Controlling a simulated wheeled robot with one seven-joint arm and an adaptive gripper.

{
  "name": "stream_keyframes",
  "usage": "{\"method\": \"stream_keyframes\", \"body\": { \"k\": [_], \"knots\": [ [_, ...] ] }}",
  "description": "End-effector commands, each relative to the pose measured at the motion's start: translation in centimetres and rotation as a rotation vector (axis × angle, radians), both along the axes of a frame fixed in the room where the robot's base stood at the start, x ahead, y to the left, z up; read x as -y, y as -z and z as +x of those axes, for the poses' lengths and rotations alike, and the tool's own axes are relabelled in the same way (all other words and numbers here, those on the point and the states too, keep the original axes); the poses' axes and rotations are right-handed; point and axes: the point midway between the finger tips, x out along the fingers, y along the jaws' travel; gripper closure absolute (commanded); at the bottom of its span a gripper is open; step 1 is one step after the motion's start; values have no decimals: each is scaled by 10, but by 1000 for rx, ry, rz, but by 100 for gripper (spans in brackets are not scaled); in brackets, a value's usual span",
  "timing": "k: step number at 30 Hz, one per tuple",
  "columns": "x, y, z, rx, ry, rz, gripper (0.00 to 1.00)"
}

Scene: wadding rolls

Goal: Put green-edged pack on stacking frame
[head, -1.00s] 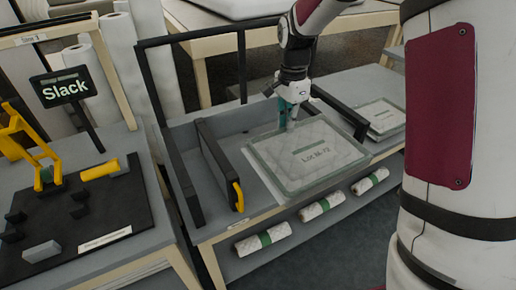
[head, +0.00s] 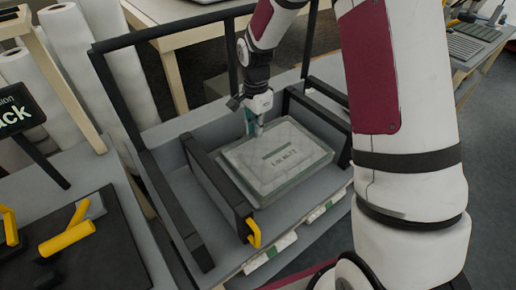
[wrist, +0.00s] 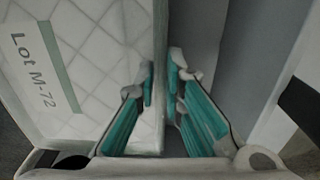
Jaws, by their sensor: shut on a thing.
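The quilted pale pack (head: 280,165), under clear wrap, carries a label with a green strip and "Lot M-72". It lies roughly flat inside the stacking frame (head: 215,190), between the dark yellow-handled bar and the dark right-hand rail. Whether it rests fully on the frame's floor I cannot tell. My gripper (head: 257,130) is at the pack's far edge, fingers pointing down. In the wrist view my gripper (wrist: 162,85) has its teal fingers shut on the edge of the pack (wrist: 95,60).
The dark bar with a yellow handle (head: 253,232) stands close left of the pack. Black uprights rise at the back. Small white rolls with green bands (head: 272,250) lie on the shelf below. A dark board with yellow tools (head: 85,250) is on the left table.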

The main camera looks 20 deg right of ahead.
Motion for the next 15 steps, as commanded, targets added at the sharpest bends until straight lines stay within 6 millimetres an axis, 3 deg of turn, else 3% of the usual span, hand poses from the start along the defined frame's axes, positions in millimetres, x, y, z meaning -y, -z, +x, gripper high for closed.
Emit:
{"method": "stream_keyframes", "body": {
  "k": [3,8,15],
  "knots": [
    [0,17,-1,-2,-2,0,100],
    [0,27,0,0,-1,0,100],
    [0,57,0,-2,-2,0,100]
  ]
}}
